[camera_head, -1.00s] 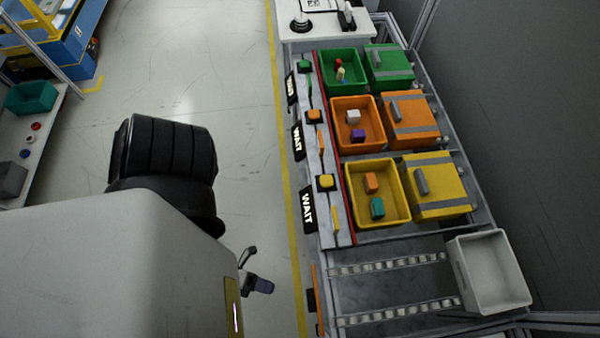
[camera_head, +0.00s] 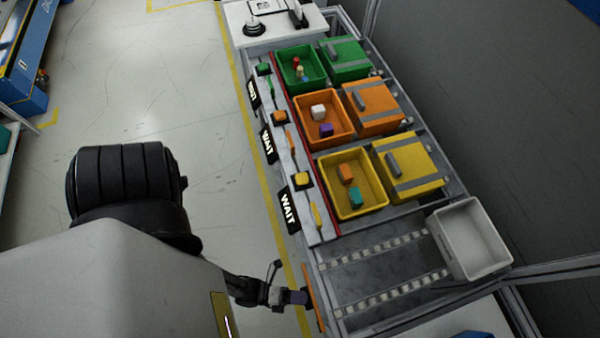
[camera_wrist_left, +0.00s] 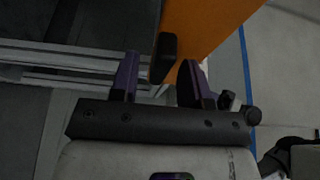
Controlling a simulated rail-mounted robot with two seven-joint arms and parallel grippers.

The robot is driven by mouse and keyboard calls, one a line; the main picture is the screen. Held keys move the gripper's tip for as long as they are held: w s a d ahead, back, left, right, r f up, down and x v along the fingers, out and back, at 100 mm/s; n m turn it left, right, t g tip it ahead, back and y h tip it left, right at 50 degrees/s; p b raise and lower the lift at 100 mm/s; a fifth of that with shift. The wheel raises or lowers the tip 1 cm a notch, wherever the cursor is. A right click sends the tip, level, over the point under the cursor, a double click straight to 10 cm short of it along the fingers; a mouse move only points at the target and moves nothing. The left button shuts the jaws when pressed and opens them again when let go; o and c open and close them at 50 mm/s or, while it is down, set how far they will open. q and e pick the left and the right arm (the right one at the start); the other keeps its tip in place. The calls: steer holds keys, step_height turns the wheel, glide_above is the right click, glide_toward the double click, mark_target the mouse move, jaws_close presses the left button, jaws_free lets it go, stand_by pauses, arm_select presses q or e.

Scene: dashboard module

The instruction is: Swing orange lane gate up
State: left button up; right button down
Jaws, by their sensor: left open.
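The orange gate panel (camera_head: 315,298) stands upright along the left end of the roller lane in the head view. It also fills the top of the left wrist view (camera_wrist_left: 205,28), with a black handle (camera_wrist_left: 164,57) on its face. My left gripper (camera_head: 299,297) is at the gate's left side. In the left wrist view, my left gripper (camera_wrist_left: 160,78) is open, with its purple fingers on either side of the handle in the picture. I cannot tell whether a finger touches it. My right gripper is not in view.
Roller strips (camera_head: 385,243) lead to a grey-white bin (camera_head: 470,240). Above them are yellow (camera_head: 330,182), orange (camera_head: 306,128) and green (camera_head: 287,70) bins holding small items, lidded boxes beside them, and WAIT signs (camera_head: 288,209).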

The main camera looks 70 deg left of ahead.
arm_select(q)
steer(key=shift+c, duration=0.3)
jaws_close()
stand_by(0.3)
